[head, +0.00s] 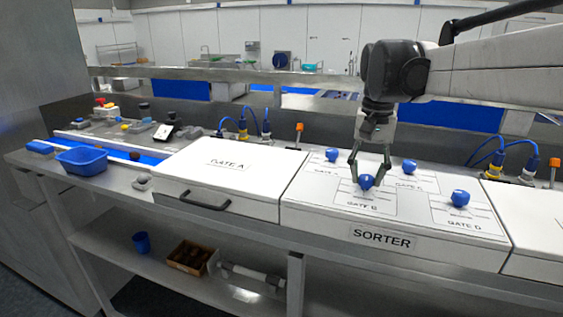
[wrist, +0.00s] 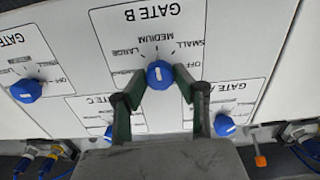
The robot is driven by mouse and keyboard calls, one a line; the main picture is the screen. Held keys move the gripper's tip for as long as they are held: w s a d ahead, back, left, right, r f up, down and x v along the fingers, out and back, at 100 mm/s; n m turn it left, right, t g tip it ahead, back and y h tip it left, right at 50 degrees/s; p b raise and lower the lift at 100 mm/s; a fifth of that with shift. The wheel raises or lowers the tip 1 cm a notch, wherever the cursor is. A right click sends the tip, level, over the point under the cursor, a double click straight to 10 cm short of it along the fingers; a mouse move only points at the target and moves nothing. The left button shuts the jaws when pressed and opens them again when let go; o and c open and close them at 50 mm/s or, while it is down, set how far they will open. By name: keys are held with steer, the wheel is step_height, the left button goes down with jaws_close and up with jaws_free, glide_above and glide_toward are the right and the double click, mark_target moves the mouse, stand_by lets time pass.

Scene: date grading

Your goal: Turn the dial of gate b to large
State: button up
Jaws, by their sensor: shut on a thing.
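The blue dial of gate B (head: 366,182) sits on the white sorter panel, on a label card marked GATE B. My gripper (head: 369,178) reaches down from above with its two fingers shut on either side of this dial. In the wrist view, the gate B dial (wrist: 159,75) shows between the fingertips of my gripper (wrist: 159,82). The lettering is upside down there: SMALL, MEDIUM and LARGE run around the dial, with OFF at its right. The dial's white mark looks near upright in that view, roughly toward MEDIUM.
Other blue dials stand close by: gate A (head: 332,155), gate C (head: 409,166) and gate D (head: 460,198). Blue cable connectors (head: 497,160) rise behind the right end. A blue tray (head: 81,161) is at far left.

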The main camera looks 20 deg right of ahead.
mark_target(366, 176)
steer(key=n, duration=0.4)
steer(key=shift+b, duration=0.35)
steer(key=shift+n, duration=2.1)
steer(key=o, duration=1.1)
steer(key=shift+o, duration=0.2)
step_height(366, 176, up, 12)
steer(key=shift+a, duration=0.1)
